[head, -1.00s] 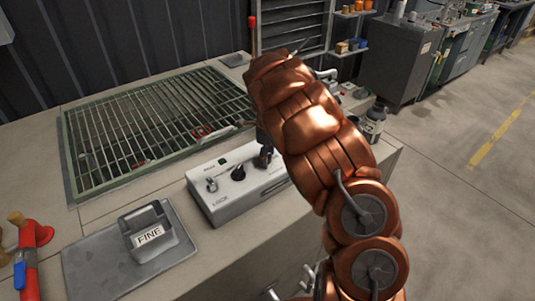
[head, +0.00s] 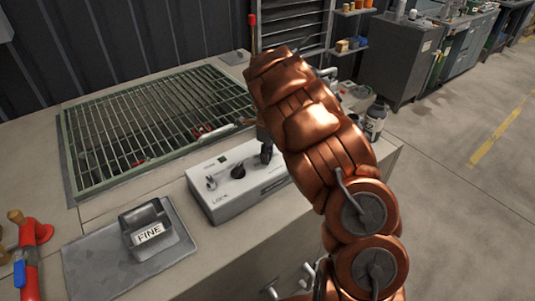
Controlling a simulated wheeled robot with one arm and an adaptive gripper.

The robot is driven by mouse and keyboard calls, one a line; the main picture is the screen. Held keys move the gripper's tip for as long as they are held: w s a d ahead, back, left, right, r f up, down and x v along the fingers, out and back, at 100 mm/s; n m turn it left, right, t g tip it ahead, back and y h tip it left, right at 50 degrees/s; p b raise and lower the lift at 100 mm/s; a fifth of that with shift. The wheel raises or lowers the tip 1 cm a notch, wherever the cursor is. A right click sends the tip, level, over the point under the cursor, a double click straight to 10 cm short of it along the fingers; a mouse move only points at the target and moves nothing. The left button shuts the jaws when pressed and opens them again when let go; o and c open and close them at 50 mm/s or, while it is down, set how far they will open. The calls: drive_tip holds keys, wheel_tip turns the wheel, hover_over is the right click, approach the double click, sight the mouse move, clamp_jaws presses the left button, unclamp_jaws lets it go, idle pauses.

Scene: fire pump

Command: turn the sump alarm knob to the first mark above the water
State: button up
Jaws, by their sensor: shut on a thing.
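A light grey control box (head: 240,190) stands on the bench in front of the grated sump opening. On its top are a small metal switch (head: 211,182) by the word LOCK, a black knob (head: 238,171) and a green indicator (head: 222,159). My gripper (head: 266,157) points down at the box's right part, right of that black knob. It is shut on a small dark part there, which the fingers and my copper arm mostly hide. I cannot tell which control is the sump alarm knob, nor its marks. The water level under the grating (head: 150,125) is not clear.
A dark holder labelled FINE (head: 149,231) sits on a grey plate (head: 95,265) at the front left. A red valve pipe (head: 30,260) is at the left edge. A dark bottle (head: 375,120) stands behind my arm. The floor at right is clear.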

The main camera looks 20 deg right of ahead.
drive_tip(key=shift+f, duration=0.1)
drive_tip(key=n+b, duration=0.2)
drive_tip(key=n, duration=0.1)
drive_tip(key=shift+w+f+b, duration=0.1)
drive_tip(key=shift+f+b, duration=0.05)
drive_tip(key=shift+b, duration=0.25)
drive_tip(key=n+b, duration=0.2)
drive_tip(key=shift+n, duration=0.3)
drive_tip(key=n+b, duration=0.4)
drive_tip(key=n, duration=0.2)
drive_tip(key=shift+w, duration=0.15)
drive_tip(key=n+b, duration=0.1)
drive_tip(key=n, duration=0.2)
drive_tip(key=n+b, duration=0.2)
drive_tip(key=n, duration=0.1)
drive_tip(key=shift+w+r+n, duration=0.15)
drive_tip(key=shift+r+n, duration=0.05)
drive_tip(key=shift+n, duration=0.2)
drive_tip(key=n+b, duration=0.1)
drive_tip(key=n, duration=0.4)
drive_tip(key=shift+a, duration=0.1)
drive_tip(key=shift+r, duration=0.1)
drive_tip(key=o, duration=1.1)
